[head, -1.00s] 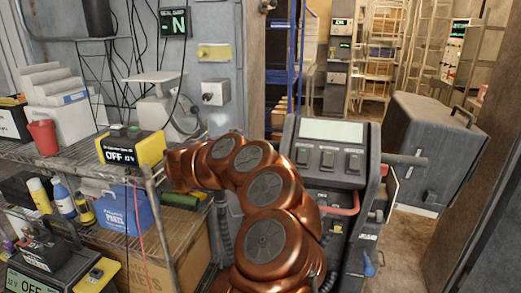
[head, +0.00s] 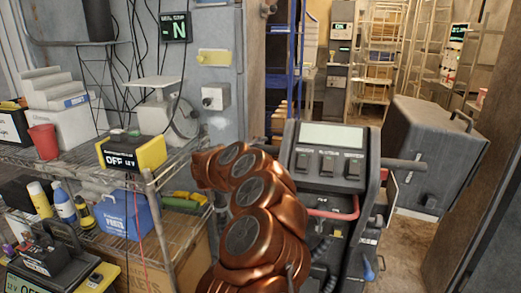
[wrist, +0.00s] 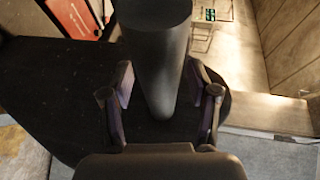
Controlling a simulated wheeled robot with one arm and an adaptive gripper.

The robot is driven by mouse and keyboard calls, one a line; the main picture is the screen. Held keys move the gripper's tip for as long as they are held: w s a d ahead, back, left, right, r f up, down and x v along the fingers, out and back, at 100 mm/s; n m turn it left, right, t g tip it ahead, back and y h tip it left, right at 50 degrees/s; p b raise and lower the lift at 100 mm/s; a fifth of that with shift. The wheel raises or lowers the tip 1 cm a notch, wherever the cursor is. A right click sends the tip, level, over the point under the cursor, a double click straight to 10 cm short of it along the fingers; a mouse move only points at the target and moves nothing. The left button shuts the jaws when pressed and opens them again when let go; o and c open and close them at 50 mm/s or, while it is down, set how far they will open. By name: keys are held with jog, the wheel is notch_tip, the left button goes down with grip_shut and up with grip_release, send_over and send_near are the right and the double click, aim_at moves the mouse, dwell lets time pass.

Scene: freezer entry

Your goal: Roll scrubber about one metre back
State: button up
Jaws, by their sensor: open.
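The scrubber (head: 328,168) stands upright right of centre in the head view, with a grey control panel, a pale screen and a red bar below. Its dark handle bar (head: 405,163) sticks out to the right; my copper arm covers part of its left side. My gripper (wrist: 160,92) is hidden in the head view. In the wrist view it is open, with a finger on each side of a thick dark cylinder (wrist: 155,40), probably a handle grip. Gaps seem to show beside the cylinder; I cannot tell whether the fingers touch it.
A wire shelf (head: 180,165) with a yellow-black OFF box (head: 130,151), red cup (head: 43,141) and bottles stands close on the left. A large grey case (head: 435,155) stands right of the scrubber. A dark doorway edge (head: 490,220) bounds the right. Floor shows between them.

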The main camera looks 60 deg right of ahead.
grip_shut()
dwell(0.5)
jog(key=shift+a, duration=0.1)
